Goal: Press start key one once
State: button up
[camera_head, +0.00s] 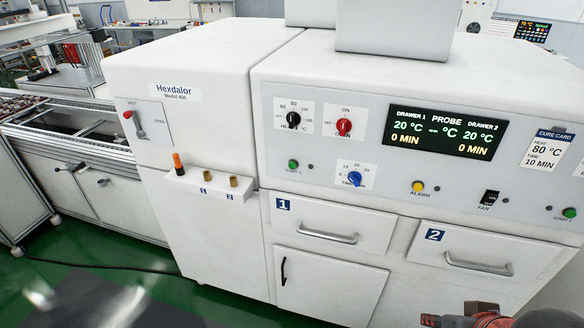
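The start key one (293,164) is a round green button on the grey control panel, at its lower left, with small lettering under it that seems to read START 1. A small dark dot sits just right of it. Nothing covers the key. Part of my gripper (478,318), dark and reddish, shows at the bottom edge right of centre. It is well below and right of the key and apart from the panel. Its fingers are cut off or unclear, so I cannot tell whether it is open.
Nearby are a red knob (344,127), black knob (293,120), blue dial (354,179), yellow alarm button (418,187), fan switch (489,198) and a second green key (569,212). Drawer handles (328,236) stick out below. The display (441,132) reads 0 MIN for both drawers. Green floor is open at left.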

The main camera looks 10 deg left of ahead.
grip_shut()
dwell(1.4)
